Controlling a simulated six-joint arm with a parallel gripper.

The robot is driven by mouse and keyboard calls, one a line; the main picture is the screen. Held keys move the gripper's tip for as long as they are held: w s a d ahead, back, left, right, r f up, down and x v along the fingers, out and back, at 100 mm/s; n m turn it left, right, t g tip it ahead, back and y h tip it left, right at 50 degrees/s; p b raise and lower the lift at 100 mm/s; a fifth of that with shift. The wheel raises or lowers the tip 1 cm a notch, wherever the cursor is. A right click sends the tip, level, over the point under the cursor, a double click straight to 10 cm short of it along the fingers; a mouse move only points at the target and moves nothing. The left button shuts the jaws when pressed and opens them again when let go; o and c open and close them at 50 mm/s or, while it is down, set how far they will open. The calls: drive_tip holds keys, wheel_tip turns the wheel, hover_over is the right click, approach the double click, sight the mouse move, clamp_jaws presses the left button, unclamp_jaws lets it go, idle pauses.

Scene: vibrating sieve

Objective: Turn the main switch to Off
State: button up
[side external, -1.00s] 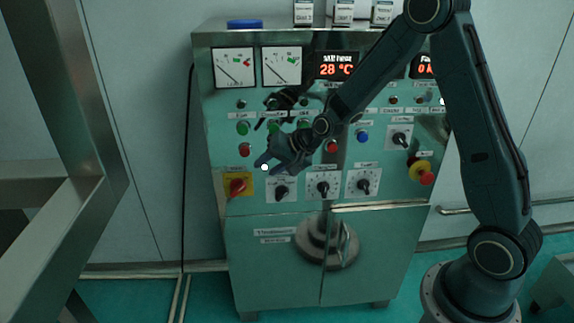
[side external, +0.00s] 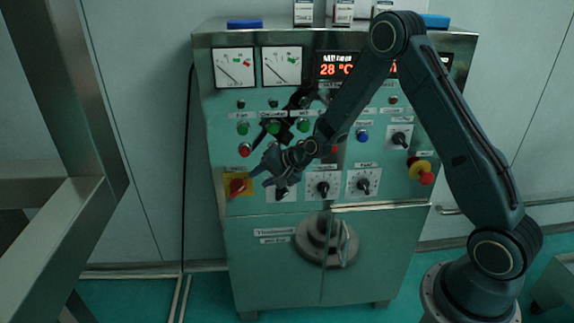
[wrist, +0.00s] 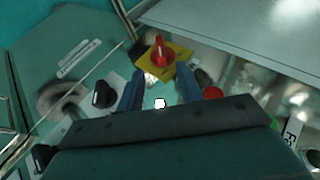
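The main switch is a red rotary knob (side external: 237,187) on a yellow plate at the lower left of the green cabinet panel. It also shows in the wrist view (wrist: 161,50), upper middle, beyond my fingertips. My gripper (side external: 260,175) is just right of the switch in the side view, apart from the knob as far as I can tell. In the wrist view my gripper (wrist: 160,86) is open, with its two blue-grey fingers spread and nothing between them. The label on the yellow plate is too small to read.
Black rotary knobs (side external: 323,188) sit in a row right of the switch. A red button (side external: 244,150) and a green button (side external: 242,128) are above it. A red emergency button (side external: 426,178) is at the far right. A steel frame (side external: 75,190) stands at the left.

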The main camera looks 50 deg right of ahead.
sight(240, 190)
drive_tip(key=x, duration=1.1)
drive_tip(key=shift+w+f, duration=0.2)
drive_tip(key=shift+w, duration=0.1)
drive_tip(key=shift+c, duration=0.3)
clamp_jaws()
